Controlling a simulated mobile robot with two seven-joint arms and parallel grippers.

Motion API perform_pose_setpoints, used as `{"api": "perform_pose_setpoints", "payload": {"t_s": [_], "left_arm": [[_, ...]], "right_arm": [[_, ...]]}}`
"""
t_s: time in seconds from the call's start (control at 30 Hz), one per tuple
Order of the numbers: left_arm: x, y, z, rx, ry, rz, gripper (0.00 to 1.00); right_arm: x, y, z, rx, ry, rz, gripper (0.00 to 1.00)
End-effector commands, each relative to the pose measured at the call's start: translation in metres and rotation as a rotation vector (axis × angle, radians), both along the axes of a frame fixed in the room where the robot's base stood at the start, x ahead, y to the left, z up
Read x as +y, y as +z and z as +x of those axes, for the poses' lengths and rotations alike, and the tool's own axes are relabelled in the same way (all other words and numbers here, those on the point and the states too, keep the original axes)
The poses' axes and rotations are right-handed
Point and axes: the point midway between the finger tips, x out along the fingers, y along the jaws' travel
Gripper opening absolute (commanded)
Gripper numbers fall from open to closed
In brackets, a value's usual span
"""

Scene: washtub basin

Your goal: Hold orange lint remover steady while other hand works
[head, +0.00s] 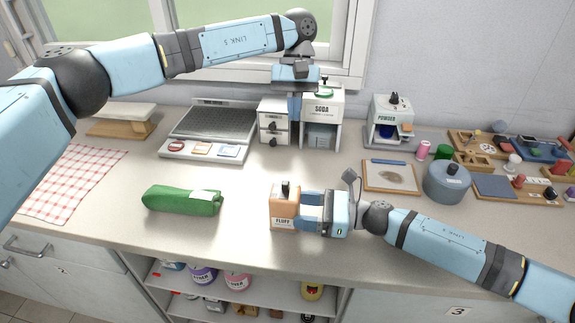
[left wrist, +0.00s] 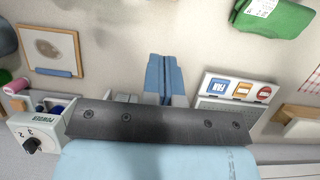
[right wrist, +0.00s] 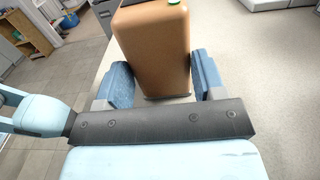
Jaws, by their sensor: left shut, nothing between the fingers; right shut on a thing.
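The orange lint remover (head: 284,206), labelled FLUFF, stands upright on the counter near its front edge. My right gripper (head: 306,212) is shut on its right side; in the right wrist view the orange body (right wrist: 153,50) sits between the two blue fingers (right wrist: 157,82). My left gripper (head: 295,106) is raised at the back, in front of the SODA dispenser, pointing down. In the left wrist view its fingers (left wrist: 164,78) are together with nothing between them, above the counter and apart from the lint remover.
A green rolled cloth (head: 182,201) lies left of the lint remover. Behind are a grey panel with label tiles (head: 210,125), the SODA dispenser (head: 322,108) and the POWDER dispenser (head: 390,122). A blue-grey pot (head: 447,184) stands right. The counter between the cloth and lint remover is clear.

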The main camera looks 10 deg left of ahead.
Motion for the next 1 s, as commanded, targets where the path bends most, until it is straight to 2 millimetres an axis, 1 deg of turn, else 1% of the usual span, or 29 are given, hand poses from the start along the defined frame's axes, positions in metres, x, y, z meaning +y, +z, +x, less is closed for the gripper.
{"api": "perform_pose_setpoints", "payload": {"t_s": [0.1, 0.37, 0.47, 0.53, 0.67, 1.0], "left_arm": [[0.005, 0.000, 0.002, -0.008, -0.008, 0.022, 0.00], [0.004, 0.000, 0.002, -0.007, -0.007, 0.020, 0.00], [0.004, -0.004, 0.000, -0.006, -0.007, 0.020, 0.00], [0.004, -0.010, -0.002, -0.005, -0.006, 0.021, 0.00], [0.005, -0.030, -0.010, -0.004, -0.007, 0.020, 0.00], [0.004, -0.097, -0.037, -0.004, -0.007, 0.019, 0.00]], "right_arm": [[0.000, 0.001, 0.000, 0.000, 0.000, 0.001, 0.39], [0.000, 0.001, 0.000, 0.000, 0.000, 0.001, 0.39], [0.000, 0.001, 0.000, 0.000, 0.000, 0.001, 0.39], [0.000, 0.001, 0.000, 0.000, 0.000, 0.001, 0.39], [0.000, 0.001, 0.000, 0.000, 0.000, 0.001, 0.39], [0.000, 0.001, 0.000, 0.000, 0.000, 0.001, 0.39]]}}
